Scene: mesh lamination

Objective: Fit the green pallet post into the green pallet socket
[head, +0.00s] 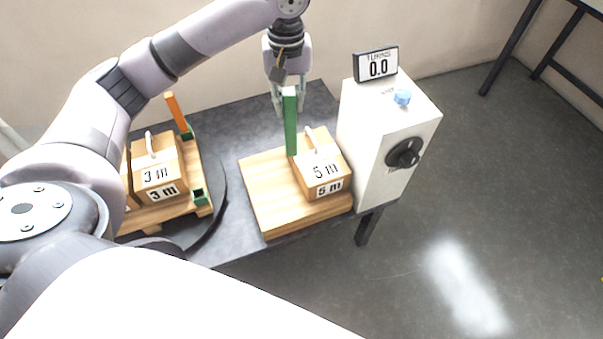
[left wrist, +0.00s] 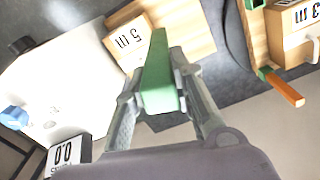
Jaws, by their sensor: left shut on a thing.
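The green post (head: 290,122) is upright beside the 5 m box, at the back of the wooden board. My left gripper (head: 289,101) is shut on its upper part. In the left wrist view the post (left wrist: 158,75) lies between the fingers; whether its foot touches the board cannot be told. The pallet (head: 155,217) is at the left on a dark round plate. A green socket (head: 200,197) at its front right corner looks empty. An orange post (head: 176,112) stands at its back corner, with green at its base. My right gripper is not in view.
The 3 m box (head: 158,170) sits on the pallet and the 5 m box (head: 322,171) on the wooden board (head: 262,196). A white machine (head: 372,130) with a black knob and a 0.0 display stands right of the board. Bare grey tabletop (head: 228,140) lies between pallet and board.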

